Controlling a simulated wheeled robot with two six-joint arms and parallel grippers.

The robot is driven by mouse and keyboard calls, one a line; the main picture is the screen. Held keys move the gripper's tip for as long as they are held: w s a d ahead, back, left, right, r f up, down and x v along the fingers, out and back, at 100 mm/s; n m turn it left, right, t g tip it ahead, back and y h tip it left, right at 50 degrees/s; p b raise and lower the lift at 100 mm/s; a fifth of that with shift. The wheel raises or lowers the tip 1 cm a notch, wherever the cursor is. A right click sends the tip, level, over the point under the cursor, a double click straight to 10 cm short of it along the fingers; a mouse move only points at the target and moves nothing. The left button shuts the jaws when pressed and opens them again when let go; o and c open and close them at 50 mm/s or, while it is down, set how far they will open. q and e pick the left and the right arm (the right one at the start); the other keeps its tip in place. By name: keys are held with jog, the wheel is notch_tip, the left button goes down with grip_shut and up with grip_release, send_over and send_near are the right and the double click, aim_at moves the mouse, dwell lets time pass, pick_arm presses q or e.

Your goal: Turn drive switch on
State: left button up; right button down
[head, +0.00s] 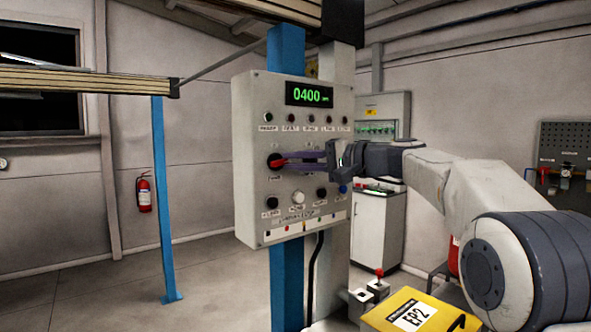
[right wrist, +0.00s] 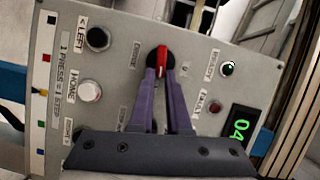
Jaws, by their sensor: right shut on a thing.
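The drive switch (head: 273,161) is a red handle on a round black base, at the left middle of the grey control panel (head: 250,215). It also shows in the right wrist view (right wrist: 162,58), beside a small label. My right gripper (head: 284,160) reaches in from the right with its long purple fingers closed on the red handle. In the right wrist view the fingertips (right wrist: 161,72) sit on both sides of the handle and cover part of it. The handle lies roughly level across the panel. My left gripper is not in view.
Above the switch are a green display (head: 309,94) reading 0400 and a row of lamps, with the leftmost lamp (head: 268,117) green. Below are black buttons (head: 272,203) and a white home button (head: 298,197). A yellow EP2 box (head: 398,312) stands at the lower right.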

jog(key=shift+w+d+f+m+y+b, duration=0.1)
jog(key=shift+f+m+y+b, duration=0.15)
jog(key=shift+m+b, duration=0.55)
jog(key=c, duration=0.9)
grip_release()
jog(key=b+v, duration=0.3)
jog(key=v, duration=0.7)
jog(key=shift+d+f, duration=0.15)
jog(key=shift+d, duration=0.05)
